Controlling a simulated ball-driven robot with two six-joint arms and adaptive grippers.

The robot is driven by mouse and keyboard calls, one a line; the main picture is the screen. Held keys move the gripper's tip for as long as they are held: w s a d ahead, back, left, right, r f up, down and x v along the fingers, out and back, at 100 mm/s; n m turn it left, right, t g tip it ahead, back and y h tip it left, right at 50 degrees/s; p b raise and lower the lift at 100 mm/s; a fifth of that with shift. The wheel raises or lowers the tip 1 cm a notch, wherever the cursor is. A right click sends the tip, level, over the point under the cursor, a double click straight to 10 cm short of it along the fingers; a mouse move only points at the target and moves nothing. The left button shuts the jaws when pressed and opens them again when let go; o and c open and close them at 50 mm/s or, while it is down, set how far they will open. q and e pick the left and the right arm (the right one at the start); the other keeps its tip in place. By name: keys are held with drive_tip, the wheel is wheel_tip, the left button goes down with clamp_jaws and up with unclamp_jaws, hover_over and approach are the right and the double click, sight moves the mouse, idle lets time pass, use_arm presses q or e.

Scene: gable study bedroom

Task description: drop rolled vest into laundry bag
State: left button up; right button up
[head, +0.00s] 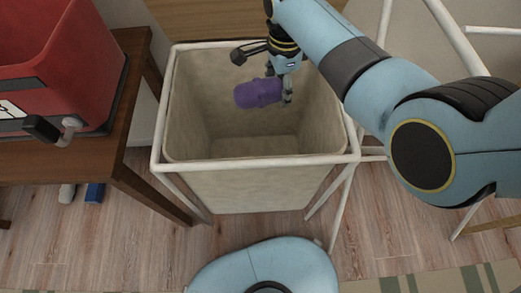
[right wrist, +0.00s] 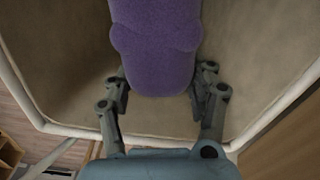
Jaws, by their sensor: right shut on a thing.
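The rolled vest (head: 258,93) is a purple roll. It is held over the open mouth of the laundry bag (head: 252,183), a beige bag in a white frame. My right gripper (head: 279,92) is shut on the vest, near the bag's back side. In the right wrist view the vest (right wrist: 155,45) sits between the two fingers (right wrist: 160,88), with the beige bag wall (right wrist: 255,50) around it. The bag's floor shows bare in the head view. My left gripper is not in view.
A wooden table (head: 65,165) stands close to the bag's left, with a red container (head: 65,65) on it. White rails (head: 455,35) stand at the right, partly behind my right arm. Blue and white items (head: 95,192) lie under the table. Wooden floor shows in front.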

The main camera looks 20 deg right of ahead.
drive_tip(key=shift+r, duration=0.1)
drive_tip(key=o, duration=1.3)
drive_tip(key=shift+r, duration=0.25)
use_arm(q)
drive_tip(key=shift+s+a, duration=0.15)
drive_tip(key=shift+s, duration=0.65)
use_arm(e)
wheel_tip(320, 180, up, 12)
drive_tip(key=shift+f, duration=0.25)
